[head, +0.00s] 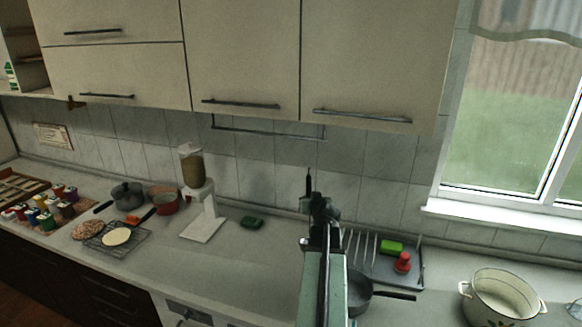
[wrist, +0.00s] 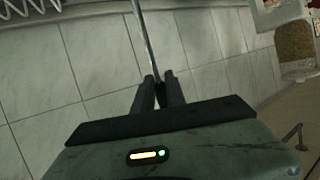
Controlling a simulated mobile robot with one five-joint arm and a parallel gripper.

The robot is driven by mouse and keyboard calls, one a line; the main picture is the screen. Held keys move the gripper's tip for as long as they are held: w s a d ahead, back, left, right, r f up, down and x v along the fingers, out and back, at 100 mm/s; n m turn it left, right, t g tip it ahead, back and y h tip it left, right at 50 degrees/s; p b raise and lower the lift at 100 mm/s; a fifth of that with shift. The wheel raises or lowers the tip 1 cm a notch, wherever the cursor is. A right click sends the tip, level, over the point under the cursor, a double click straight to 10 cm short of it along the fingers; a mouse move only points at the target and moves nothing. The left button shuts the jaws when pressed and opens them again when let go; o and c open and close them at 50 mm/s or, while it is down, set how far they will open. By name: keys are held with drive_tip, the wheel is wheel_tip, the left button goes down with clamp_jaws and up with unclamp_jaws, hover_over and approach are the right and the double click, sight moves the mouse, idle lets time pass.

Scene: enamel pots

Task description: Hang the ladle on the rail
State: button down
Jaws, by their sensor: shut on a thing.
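My gripper (head: 310,203) is raised over the counter in the head view, in front of the tiled wall. In the wrist view its two dark fingers (wrist: 160,88) are shut on a thin grey metal shaft, the ladle (wrist: 146,42), which runs up out of the top of that view. The ladle's bowl and end are not clearly seen. In the head view only a thin dark upright piece shows above my gripper. The rail (head: 268,133) is a thin dark bar on the wall, just under the upper cabinets, up and to the left of my gripper.
A dish rack (head: 378,266) with a red and a green item, a dark pan (head: 358,292) and an enamel pot (head: 503,297) are right. The wall below the rail is clear.

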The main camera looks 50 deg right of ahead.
drive_tip(key=shift+w, duration=0.25)
drive_tip(key=shift+s+r, duration=0.15)
drive_tip(key=shift+s, duration=0.05)
drive_tip(key=shift+w, duration=0.1)
drive_tip(key=s+a+r+m+t+h+b, duration=0.1)
drive_tip(key=a+r+t+h+b, duration=0.1)
drive_tip(key=a+r+h, duration=0.4)
wheel_tip(320, 180, up, 9)
drive_tip(key=h+b, duration=0.1)
drive_tip(key=h, duration=0.3)
drive_tip(key=shift+s+b, duration=0.2)
drive_tip(key=shift+b, duration=0.2)
drive_tip(key=shift+a+f, duration=0.15)
